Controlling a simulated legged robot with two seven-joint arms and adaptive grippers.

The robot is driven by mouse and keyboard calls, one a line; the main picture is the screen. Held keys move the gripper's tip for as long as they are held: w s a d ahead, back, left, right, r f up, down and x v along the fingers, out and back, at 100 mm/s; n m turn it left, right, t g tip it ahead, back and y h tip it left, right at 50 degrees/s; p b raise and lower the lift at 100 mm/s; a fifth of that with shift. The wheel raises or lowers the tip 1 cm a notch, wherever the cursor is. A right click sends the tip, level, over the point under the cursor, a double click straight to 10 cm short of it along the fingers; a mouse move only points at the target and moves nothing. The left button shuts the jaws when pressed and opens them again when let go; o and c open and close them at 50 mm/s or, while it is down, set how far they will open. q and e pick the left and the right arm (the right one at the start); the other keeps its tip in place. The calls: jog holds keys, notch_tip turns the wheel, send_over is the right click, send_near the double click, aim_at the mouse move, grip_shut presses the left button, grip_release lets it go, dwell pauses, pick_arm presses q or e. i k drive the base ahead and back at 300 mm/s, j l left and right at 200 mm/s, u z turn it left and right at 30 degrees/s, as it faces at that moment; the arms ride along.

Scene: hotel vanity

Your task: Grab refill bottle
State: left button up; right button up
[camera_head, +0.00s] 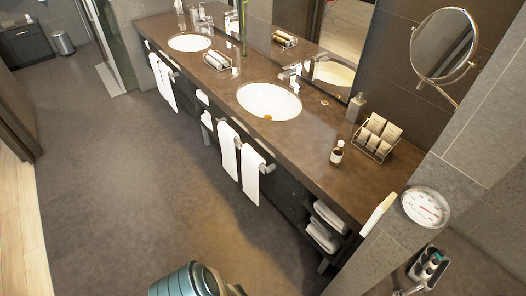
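A small dark brown bottle with a white label (337,152) stands upright on the brown vanity counter (300,150), near its front edge and right of the near sink. It fits the refill bottle best, though its label is too small to read. A grey pump dispenser (356,107) stands farther back on the counter, near the mirror. Neither of my grippers is in view. Nothing touches the brown bottle, and its front side is unobstructed.
A wire rack with rolled white items (377,137) stands right of the bottle. The near sink (269,101) lies to the left. White towels (240,162) hang along the counter front. A tiled wall with a round dial (425,207) is at the right. The floor (120,170) is open.

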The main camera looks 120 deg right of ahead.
aim_at(338, 151)
jog(key=i+z, duration=0.1)
jog(key=z, duration=4.5)
jog(key=i+j+z, duration=0.1)
jog(key=z, duration=0.6)
